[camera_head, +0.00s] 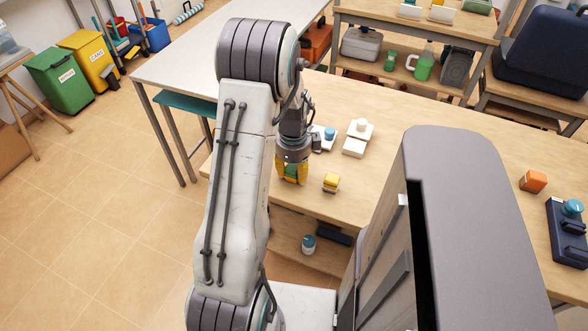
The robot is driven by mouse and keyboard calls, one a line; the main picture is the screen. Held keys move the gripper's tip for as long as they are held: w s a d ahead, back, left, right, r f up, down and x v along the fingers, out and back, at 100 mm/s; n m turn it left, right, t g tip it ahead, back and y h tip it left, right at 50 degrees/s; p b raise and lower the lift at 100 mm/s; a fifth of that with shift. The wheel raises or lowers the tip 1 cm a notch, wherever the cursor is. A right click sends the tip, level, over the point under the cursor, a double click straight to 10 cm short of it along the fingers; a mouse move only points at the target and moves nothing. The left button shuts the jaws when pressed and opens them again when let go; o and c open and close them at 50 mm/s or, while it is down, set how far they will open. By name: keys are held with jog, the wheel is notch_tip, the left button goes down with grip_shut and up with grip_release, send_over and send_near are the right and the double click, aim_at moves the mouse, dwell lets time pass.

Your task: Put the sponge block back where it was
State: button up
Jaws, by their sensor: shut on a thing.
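My gripper (292,174) hangs from my arm over the near edge of the wooden workbench (390,190). Its yellow fingers are shut on a small green block, which looks like the sponge block (293,171). The fingers hide part of the block, and I cannot tell whether it touches the bench top. A small yellow block (331,183) with a darker side stands on the bench just right of my gripper, apart from it.
Behind my gripper are a white piece with a blue knob (328,134) and white blocks (354,146). An orange block (534,181) and a dark blue device (570,230) stand at the right. Below is a shelf with a blue-topped jar (308,243). Bare bench lies around the yellow block.

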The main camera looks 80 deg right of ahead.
jog(key=shift+f, duration=0.15)
jog(key=o, duration=1.1)
